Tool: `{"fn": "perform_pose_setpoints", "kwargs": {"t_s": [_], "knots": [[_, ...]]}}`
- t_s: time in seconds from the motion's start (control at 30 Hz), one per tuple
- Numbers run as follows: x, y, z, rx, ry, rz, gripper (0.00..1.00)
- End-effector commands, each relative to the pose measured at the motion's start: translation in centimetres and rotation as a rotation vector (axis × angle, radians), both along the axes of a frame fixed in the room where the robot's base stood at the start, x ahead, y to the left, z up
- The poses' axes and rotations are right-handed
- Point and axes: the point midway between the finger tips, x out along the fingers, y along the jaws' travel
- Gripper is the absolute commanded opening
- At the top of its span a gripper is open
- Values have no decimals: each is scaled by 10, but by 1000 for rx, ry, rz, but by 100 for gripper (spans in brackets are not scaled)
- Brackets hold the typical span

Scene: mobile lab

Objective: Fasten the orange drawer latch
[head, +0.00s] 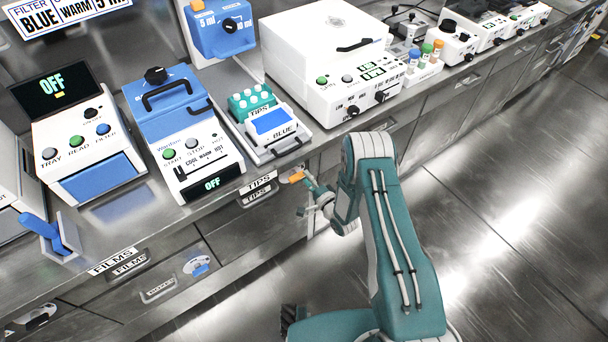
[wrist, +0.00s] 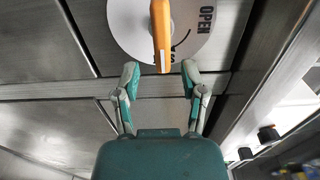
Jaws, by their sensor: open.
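The orange drawer latch (wrist: 161,35) is a bar on a pale round plate (wrist: 127,30) on a metal drawer front. In the wrist view it points nearly straight up and down. The plate bears the word OPEN and a curved arrow to the right of the bar. My gripper (wrist: 160,77) is open and empty, its two teal-tipped fingers just below the plate in the picture. The bar's lower end reaches about the level of the fingertips, between them, with a gap on both sides. In the head view the orange latch (head: 296,177) shows small beside my gripper (head: 312,194), partly hidden.
Drawers labelled TIPS (head: 257,188) and FILMS (head: 124,262) line the bench front. The steel counter (head: 125,208) above holds a white-and-blue heater (head: 185,140), a tip rack (head: 252,102) and a large white instrument (head: 325,60). The floor (head: 500,200) to the right is clear.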

Motion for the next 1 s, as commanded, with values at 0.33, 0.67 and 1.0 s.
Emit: {"fn": "perform_pose_setpoints", "kwargs": {"t_s": [0.33, 0.67, 1.0], "knots": [[-59, -42, -2, 0, 5, -5, 54], [-79, -55, -1, 0, 2, -2, 54], [-78, -54, -1, 0, 2, -2, 54]]}}
